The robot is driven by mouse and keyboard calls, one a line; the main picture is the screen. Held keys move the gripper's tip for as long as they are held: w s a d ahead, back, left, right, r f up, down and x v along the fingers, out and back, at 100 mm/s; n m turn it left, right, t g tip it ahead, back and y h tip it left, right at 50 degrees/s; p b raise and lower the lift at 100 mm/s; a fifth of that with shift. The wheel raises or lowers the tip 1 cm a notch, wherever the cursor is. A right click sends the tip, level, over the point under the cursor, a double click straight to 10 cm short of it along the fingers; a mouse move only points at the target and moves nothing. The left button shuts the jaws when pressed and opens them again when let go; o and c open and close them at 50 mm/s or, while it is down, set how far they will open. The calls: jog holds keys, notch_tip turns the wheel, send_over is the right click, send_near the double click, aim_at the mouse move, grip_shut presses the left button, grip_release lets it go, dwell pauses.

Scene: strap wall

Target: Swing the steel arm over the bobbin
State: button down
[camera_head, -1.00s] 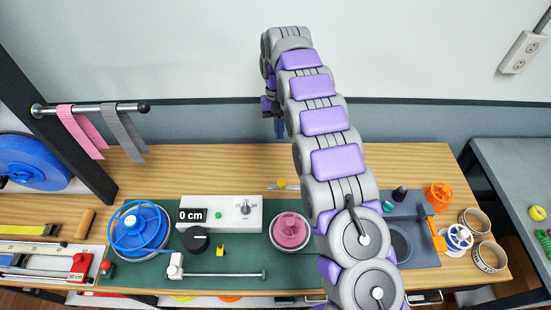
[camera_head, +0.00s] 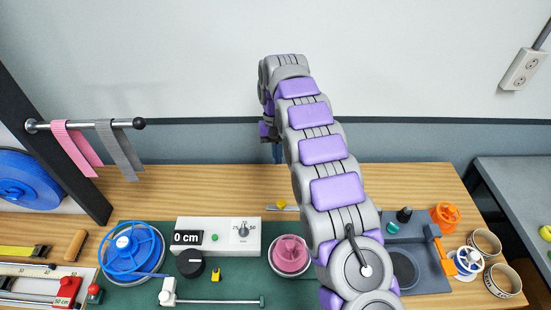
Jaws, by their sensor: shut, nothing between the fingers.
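The steel arm (camera_head: 215,301) is a thin rod lying level along the front of the green mat, reaching right from a white pivot post (camera_head: 168,291). A pink bobbin (camera_head: 290,253) sits on a round base, behind and to the right of the rod's free end. The rod is apart from it. My arm rises from the lower right and bends over at the back. My gripper (camera_head: 270,137) hangs at its far end, shut and empty, partly hidden behind my arm links. It is high behind the bench equipment, far from the steel arm.
A blue reel (camera_head: 133,250) stands left, beside a white box (camera_head: 218,237) reading 0 cm and a black knob (camera_head: 191,264). Pink and grey straps (camera_head: 120,150) hang from a rail. A grey tray (camera_head: 425,265), orange spool (camera_head: 445,215) and rings stand right.

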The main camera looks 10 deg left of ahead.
jog(key=s+d+f+b, duration=0.1)
jog(key=s+d+f, duration=0.1)
jog(key=s+f, duration=0.4)
jog(key=shift+f+b, duration=0.4)
jog(key=shift+f, duration=0.6)
jog(key=shift+s+n, duration=0.3)
jog(key=shift+n, duration=0.1)
